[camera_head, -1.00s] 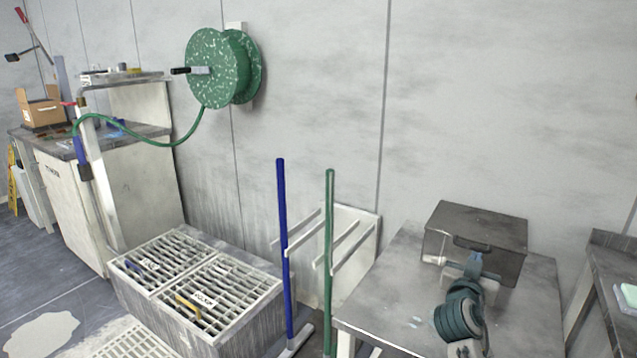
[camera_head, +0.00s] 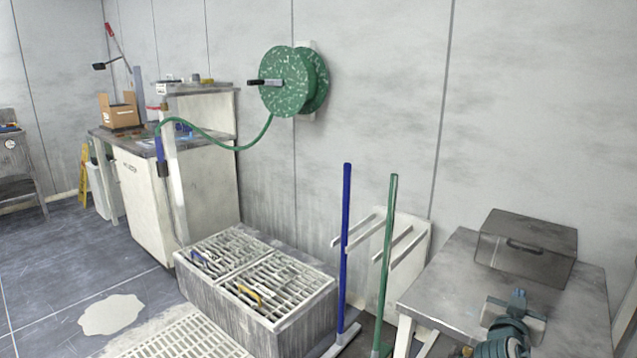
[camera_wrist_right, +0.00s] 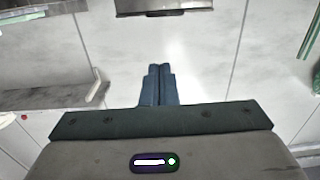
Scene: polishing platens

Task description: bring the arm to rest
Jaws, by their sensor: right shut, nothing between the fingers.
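My right gripper (camera_head: 518,295) is at the lower right of the head view, in front of the dark grey box and apart from it in the picture. In the right wrist view its two blue fingers (camera_wrist_right: 160,72) lie side by side, shut with nothing between them. My right arm comes up from the bottom edge of the head view. My left gripper is in neither view.
The dark grey box (camera_head: 525,248) stands on a grey table (camera_head: 440,290). Left of it are a blue pole (camera_head: 346,240), a green pole (camera_head: 387,255) and a slotted bin (camera_head: 290,325). A green hose reel (camera_head: 287,82) hangs on the wall. Open floor lies at left.

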